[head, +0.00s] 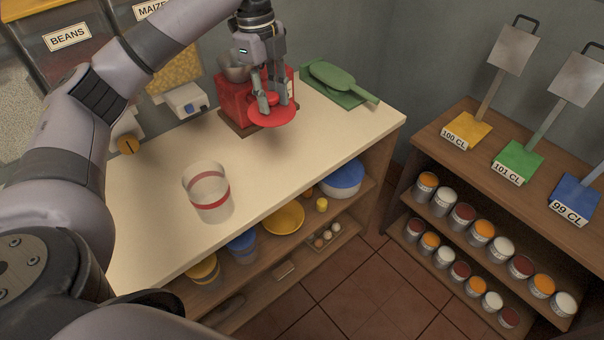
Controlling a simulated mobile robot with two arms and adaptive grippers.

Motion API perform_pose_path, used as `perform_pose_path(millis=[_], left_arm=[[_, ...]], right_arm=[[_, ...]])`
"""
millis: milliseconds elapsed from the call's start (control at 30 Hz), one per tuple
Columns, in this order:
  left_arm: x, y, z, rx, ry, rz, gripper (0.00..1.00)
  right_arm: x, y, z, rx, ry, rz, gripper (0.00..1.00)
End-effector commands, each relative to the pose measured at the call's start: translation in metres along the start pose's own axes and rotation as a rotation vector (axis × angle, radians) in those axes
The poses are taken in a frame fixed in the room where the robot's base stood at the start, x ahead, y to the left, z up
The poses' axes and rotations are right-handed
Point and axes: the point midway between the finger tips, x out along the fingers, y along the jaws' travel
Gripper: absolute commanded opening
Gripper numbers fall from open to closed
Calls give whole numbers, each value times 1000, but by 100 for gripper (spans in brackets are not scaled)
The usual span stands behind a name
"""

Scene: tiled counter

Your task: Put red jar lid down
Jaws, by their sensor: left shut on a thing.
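The red jar lid (286,117) is a flat red disc with a raised middle. My left gripper (276,101) is shut on it and holds it near the back right of the counter, in front of a red box-like thing (233,97). I cannot tell whether the lid touches the counter. A clear jar with a red band (209,206) stands upright on the counter (273,173) to the left and nearer, apart from the lid; no lid is seen on it. My right gripper is not in view.
Green scoop and board (345,83) lie at the back right corner. Bins labelled BEANS (68,38) and MAIZE stand at the back left. Shelves below hold bowls (284,217). A side rack (440,225) holds several tins. The counter's middle and right front are clear.

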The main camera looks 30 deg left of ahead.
Motion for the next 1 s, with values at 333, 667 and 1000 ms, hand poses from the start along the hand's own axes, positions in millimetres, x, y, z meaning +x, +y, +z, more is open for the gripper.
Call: perform_pose_path(millis=[333,667,1000], left_arm=[[60,2,8,-8,-2,6,8],[142,1,17,-6,0,3,8],[180,1,22,-5,-1,2,8]], right_arm=[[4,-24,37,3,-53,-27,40],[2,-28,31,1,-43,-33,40],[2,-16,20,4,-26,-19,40]])
